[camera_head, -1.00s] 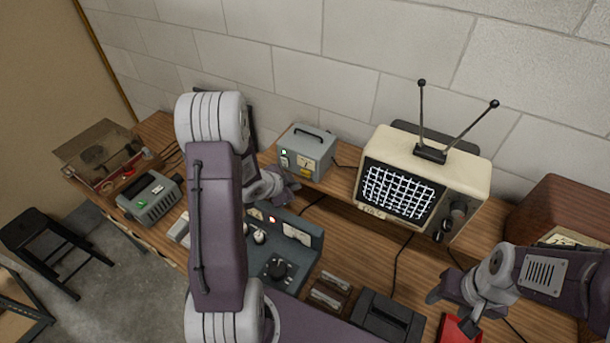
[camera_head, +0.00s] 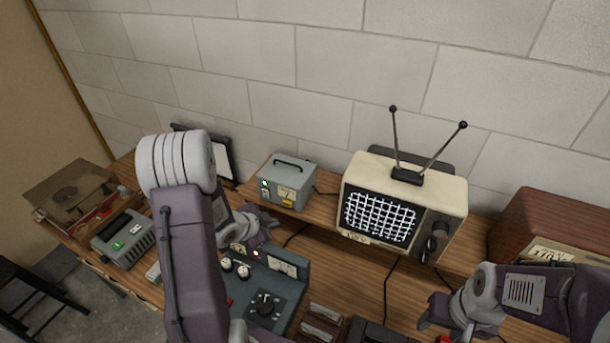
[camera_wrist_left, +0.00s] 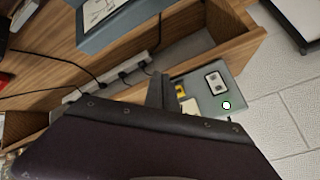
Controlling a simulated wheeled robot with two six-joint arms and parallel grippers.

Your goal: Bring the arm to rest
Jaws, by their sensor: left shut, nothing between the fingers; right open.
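My left arm rises at the left of the head view, bent at a pale grey joint. My left gripper (camera_head: 262,226) is partly hidden behind that arm, over the bench between the grey meter box and the blue-grey control console. Its fingers look shut, with nothing held. In the left wrist view a dark finger (camera_wrist_left: 162,92) stands in front of the shelf edge and the grey box. My right gripper (camera_head: 462,316) is at the lower right, in front of the television, open and empty. Part of it is near the bottom edge of the head view.
The wooden bench (camera_head: 405,305) carries a grey meter box (camera_head: 287,182), a cream television (camera_head: 403,208) with two antennas, a console (camera_head: 272,290), a green-grey device (camera_head: 124,236), a record player (camera_head: 75,195) and a brown radio (camera_head: 545,230). A black stool (camera_head: 30,290) stands at the left.

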